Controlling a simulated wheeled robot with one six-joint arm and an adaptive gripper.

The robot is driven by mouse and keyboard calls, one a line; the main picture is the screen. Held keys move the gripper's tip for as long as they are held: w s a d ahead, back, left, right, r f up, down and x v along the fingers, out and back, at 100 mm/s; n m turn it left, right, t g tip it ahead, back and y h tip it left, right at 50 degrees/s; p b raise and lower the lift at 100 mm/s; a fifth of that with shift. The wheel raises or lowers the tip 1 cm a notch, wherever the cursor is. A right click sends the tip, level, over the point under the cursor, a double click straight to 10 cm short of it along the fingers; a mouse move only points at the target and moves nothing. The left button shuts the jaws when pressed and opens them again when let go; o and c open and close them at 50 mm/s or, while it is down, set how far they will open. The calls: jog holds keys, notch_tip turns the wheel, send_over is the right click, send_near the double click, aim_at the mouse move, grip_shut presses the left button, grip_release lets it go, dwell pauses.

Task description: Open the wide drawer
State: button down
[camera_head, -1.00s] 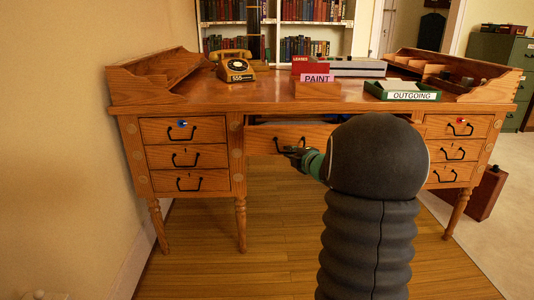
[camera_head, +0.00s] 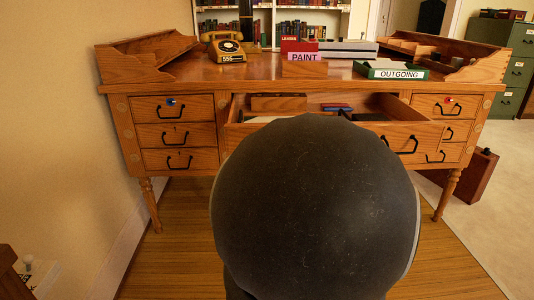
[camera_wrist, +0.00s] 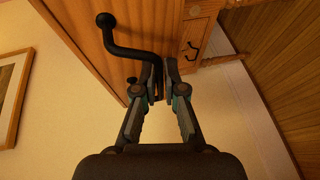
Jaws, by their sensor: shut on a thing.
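The wide drawer (camera_head: 432,138) in the middle of the desk stands open in the head view, its inside showing from above. Its right black handle (camera_head: 402,148) is in view; my arm hides the other one. In the wrist view my gripper (camera_wrist: 160,82) is shut on a bent black drawer handle (camera_wrist: 130,54), with a finger on either side of it. The wooden drawer front (camera_wrist: 80,22) is just beyond the handle. In the head view my gripper is hidden behind my arm.
The drawer holds a wooden block (camera_head: 278,102), a blue-and-red item (camera_head: 337,106) and something dark. Side drawers (camera_head: 174,135) are shut. A brown case (camera_head: 472,175) is at the right.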

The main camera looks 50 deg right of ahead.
jog(key=shift+s, duration=0.1)
jog(key=c, duration=1.2)
grip_release()
jog(key=shift+c, duration=0.2)
jog(key=shift+s, duration=0.1)
jog(key=v, duration=1.1)
jog(key=shift+s+r, duration=0.2)
jog(key=shift+s, duration=0.15)
jog(key=shift+a, duration=0.15)
